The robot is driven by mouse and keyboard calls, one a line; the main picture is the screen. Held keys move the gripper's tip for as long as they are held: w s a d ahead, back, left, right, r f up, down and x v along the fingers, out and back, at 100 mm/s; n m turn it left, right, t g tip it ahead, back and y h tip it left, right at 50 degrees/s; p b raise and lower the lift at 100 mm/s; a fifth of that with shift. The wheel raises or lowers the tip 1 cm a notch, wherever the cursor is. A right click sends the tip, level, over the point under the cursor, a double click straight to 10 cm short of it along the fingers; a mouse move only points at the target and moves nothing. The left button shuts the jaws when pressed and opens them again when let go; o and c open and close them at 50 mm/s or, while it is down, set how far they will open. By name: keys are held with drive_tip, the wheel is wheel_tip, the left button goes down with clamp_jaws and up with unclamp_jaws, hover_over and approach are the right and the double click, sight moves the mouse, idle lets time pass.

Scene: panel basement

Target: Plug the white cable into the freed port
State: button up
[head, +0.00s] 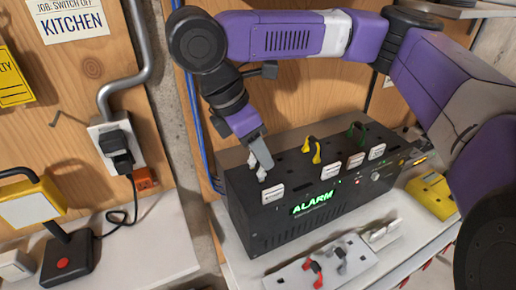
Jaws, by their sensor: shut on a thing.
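A black box with a lit green "ALARM" sign (312,203) stands on the bench, with slots and small white labels along its top. My gripper (264,163) points down at the left end of the box top. It is shut on a small white piece (254,162), which looks like the white cable's plug. Whether the plug is seated in a port or just above it, I cannot tell. A yellow plug (312,149) and a green plug (357,132) stand on the box top further right.
A pale strip (290,275) in front of the box holds a red plug (317,272) and a grey one. A yellow case (433,194) lies at right.

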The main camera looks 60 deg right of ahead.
drive_tip(key=shift+f+p, duration=0.85)
drive_tip(key=shift+p, duration=0.1)
drive_tip(key=shift+c, duration=0.2)
idle(2.4)
drive_tip(key=o, duration=1.8)
drive_tip(key=shift+o, duration=0.2)
drive_tip(key=shift+r+p, duration=2.25)
drive_tip(key=shift+r, duration=1.5)
